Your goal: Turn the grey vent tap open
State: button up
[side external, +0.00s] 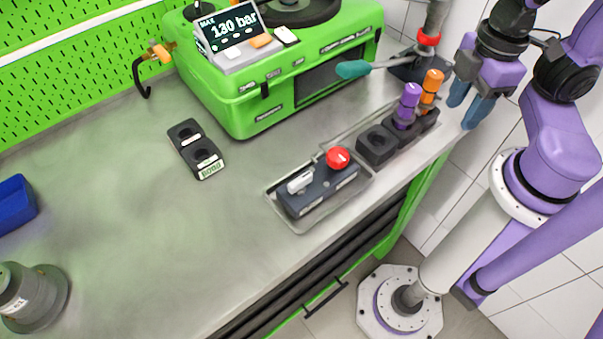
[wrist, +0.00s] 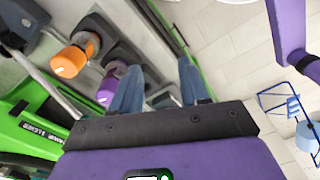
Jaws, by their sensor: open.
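A pale grey tap handle (side external: 300,182), which looks like the vent tap, sits on the left end of a dark block (side external: 318,194) in the side view. A red round knob (side external: 338,158) sits at the block's other end. The block stands in a shallow tray (side external: 365,186) near the bench's front edge. My gripper (side external: 466,104) is open and empty, up and right of the block, beside the orange-topped and purple-topped pieces. In the wrist view, its blue fingers (wrist: 157,68) are spread apart with nothing between them. The tap does not show in that view.
Purple-topped (side external: 409,98) and orange-topped (side external: 432,84) pieces stand upright in a dark holder (side external: 376,144). A green machine (side external: 245,100) with a "130 bar" display stands behind. A teal-handled lever (side external: 353,69) juts out nearby.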

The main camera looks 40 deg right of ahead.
jog(key=o, duration=0.5)
jog(key=shift+w+a, duration=0.1)
jog(key=shift+c, duration=0.2)
notch_tip(320, 180, up, 9)
jog(key=m, duration=1.3)
send_over(300, 179)
notch_tip(300, 179, down, 18)
jog(key=shift+r, duration=0.15)
jog(key=c, duration=1.1)
